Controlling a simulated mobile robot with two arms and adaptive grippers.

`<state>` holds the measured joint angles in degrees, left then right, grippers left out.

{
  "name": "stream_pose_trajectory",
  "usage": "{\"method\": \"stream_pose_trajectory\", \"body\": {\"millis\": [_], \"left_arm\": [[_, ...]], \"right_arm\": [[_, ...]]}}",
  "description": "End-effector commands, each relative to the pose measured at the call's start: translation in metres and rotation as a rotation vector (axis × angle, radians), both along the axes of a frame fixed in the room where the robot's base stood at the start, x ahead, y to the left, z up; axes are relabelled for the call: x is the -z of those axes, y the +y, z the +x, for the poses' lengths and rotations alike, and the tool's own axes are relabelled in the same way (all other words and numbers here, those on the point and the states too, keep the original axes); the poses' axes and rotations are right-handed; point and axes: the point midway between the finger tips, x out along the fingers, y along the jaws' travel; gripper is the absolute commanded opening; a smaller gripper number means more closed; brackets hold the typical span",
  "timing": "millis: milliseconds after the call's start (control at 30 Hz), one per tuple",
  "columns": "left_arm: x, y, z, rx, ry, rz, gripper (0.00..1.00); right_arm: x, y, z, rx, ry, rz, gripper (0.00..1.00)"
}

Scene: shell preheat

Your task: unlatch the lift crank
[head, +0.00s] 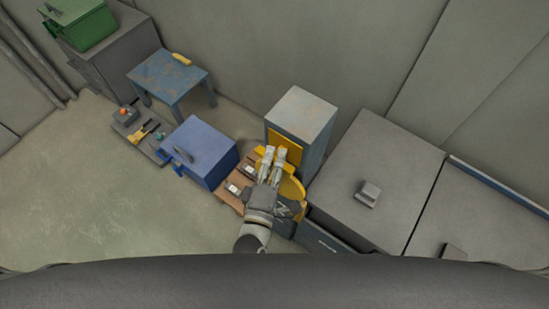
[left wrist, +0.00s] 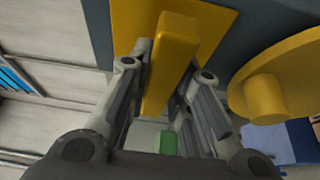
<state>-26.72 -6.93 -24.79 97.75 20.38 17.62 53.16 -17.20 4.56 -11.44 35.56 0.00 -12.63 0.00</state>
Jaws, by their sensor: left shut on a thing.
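My left gripper (head: 274,152) reaches to the yellow front plate (head: 287,146) of a tall grey-blue cabinet. In the left wrist view its two fingers (left wrist: 172,85) stand on either side of a yellow bar (left wrist: 172,55), shut on it. The bar sticks out from the yellow plate. A yellow disc with a round peg (left wrist: 270,95), seemingly part of the crank, is beside the right finger in that view. The disc (head: 293,187) is partly hidden by my wrist in the head view. My right gripper is not in view.
Grey counters (head: 370,165) stand close on the right, with a small grey block on top. A blue box (head: 204,148) and a brown board (head: 232,202) with small items are left of my arm. A blue table (head: 165,75) is farther back. Open floor (head: 90,200) lies at left.

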Motion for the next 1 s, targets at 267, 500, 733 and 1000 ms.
{"method": "stream_pose_trajectory", "body": {"millis": [267,500,733,1000], "left_arm": [[0.003,0.0,0.0,0.001,-0.068,0.094,0.0],[0.004,0.0,0.0,0.002,-0.188,0.259,0.0],[0.004,0.0,0.0,0.003,-0.316,0.436,0.0],[0.003,0.0,0.0,0.002,-0.468,0.645,0.0]], "right_arm": [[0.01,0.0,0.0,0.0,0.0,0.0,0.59],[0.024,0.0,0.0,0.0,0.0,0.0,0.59],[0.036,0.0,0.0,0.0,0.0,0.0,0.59],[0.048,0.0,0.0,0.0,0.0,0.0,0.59]]}}
